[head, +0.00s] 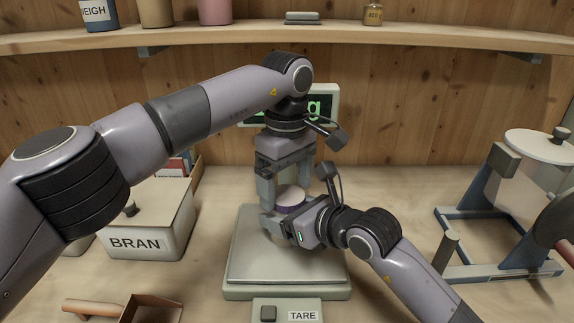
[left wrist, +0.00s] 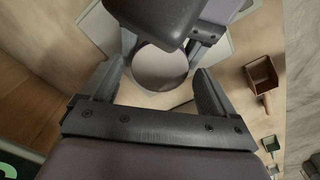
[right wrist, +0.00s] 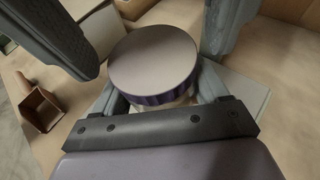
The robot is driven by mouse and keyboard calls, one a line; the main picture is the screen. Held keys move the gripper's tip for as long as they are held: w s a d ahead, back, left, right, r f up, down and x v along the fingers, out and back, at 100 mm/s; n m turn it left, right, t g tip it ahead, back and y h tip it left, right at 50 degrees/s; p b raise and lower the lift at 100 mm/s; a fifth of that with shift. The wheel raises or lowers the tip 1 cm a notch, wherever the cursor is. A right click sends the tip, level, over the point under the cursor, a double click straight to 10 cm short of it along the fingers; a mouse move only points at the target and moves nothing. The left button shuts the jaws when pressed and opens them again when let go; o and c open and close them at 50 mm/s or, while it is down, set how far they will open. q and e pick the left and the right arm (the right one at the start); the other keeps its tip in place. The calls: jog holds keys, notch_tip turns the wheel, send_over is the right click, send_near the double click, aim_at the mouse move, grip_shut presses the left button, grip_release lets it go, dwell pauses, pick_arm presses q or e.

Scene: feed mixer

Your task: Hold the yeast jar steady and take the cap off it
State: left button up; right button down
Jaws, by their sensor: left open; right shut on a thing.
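The yeast jar stands over the scale's plate, mostly hidden by my grippers. A strip of its pale body shows under the cap in the right wrist view (right wrist: 183,101). Its cap (head: 289,196) is round with a pale top and a ribbed purple rim; it also shows in the left wrist view (left wrist: 160,67) and the right wrist view (right wrist: 152,58). My right gripper (head: 285,222) is shut on the jar below the cap, coming from the front right. My left gripper (head: 297,200) points down from above, open, its fingers on either side of the cap with gaps.
The scale (head: 245,255) has a TARE button panel at its front and a lit display behind my left wrist. A BRAN bin (head: 150,225) stands left, a scoop (head: 150,308) lies front left, and a blue-framed mixer (head: 500,215) stands right. A shelf (head: 230,36) runs above.

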pick_arm(q)
jog(key=shift+f, duration=0.45)
jog(key=shift+c, duration=0.3)
jog(key=c, duration=1)
jog(key=n, duration=0.6)
jog(key=shift+n, duration=0.4)
jog(key=shift+c, duration=0.3)
jog(key=o, duration=1.2)
jog(key=shift+c, duration=0.2)
jog(key=shift+s, duration=0.1)
